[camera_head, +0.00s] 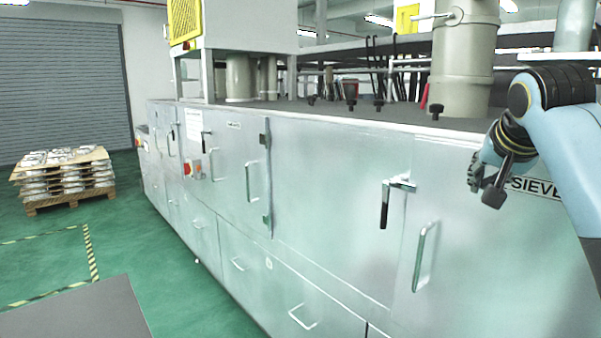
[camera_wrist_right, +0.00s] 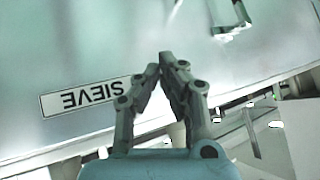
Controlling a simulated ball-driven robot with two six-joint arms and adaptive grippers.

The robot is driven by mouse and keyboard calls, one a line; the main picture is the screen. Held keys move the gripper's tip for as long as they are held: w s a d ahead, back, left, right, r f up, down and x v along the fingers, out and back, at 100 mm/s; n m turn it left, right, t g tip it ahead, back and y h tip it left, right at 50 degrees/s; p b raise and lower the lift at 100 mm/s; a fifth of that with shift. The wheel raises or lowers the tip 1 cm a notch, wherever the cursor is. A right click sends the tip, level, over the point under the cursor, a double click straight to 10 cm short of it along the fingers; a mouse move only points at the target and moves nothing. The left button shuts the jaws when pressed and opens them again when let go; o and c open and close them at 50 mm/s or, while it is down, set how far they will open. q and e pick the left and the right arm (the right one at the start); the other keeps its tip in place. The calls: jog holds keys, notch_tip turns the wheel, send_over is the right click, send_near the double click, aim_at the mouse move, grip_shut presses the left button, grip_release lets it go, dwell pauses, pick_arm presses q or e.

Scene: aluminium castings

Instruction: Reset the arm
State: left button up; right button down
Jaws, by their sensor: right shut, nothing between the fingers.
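My right arm comes in from the right in the head view, bent in front of the large silver machine (camera_head: 330,190). My right gripper (camera_head: 480,185) is beside the machine's "SIEVE" label (camera_head: 538,187). In the right wrist view, the right gripper (camera_wrist_right: 167,62) is shut with its fingertips together and nothing between them. The "SIEVE" label (camera_wrist_right: 92,96) appears upside down there, left of the fingers. Whether the gripper touches the machine, I cannot tell. My left gripper is not in view.
The machine front has a black-ended latch handle (camera_head: 385,205) and a door handle (camera_head: 424,257) left of my right gripper. A pallet of castings (camera_head: 70,195) stands far left on green floor. A grey surface (camera_head: 80,312) lies at bottom left. Open floor (camera_head: 150,250) lies between.

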jog(key=s+a+f+n+g, duration=0.2)
jog(key=s+f+n, duration=0.1)
jog(key=s+f, duration=0.8)
jog(key=s+a+f+n+g+y, duration=0.1)
jog(key=s+f+n, duration=0.15)
jog(key=s, duration=0.65)
jog(key=s+a+f+n+g, duration=0.1)
jog(key=s+f, duration=0.3)
jog(key=s, duration=0.5)
jog(key=s+a+f+n+g+y, duration=0.15)
jog(key=s+f, duration=0.25)
jog(key=s, duration=0.6)
notch_tip(320, 180, down, 37)
jog(key=d+g+b, duration=0.1)
jog(key=d+b, duration=0.2)
jog(key=b, duration=1)
jog(key=s+f+b, duration=0.3)
jog(key=s+f, duration=0.3)
jog(key=f, duration=0.3)
jog(key=s+f+g+b, duration=0.1)
jog(key=s+f+b, duration=0.3)
jog(key=s+f, duration=0.3)
jog(key=s+d+f+b, duration=0.1)
jog(key=s+f+b, duration=0.3)
jog(key=f, duration=0.9)
jog(key=s, duration=0.2)
jog(key=shift+s+f+h, duration=0.2)
jog(key=shift+s+h, duration=0.15)
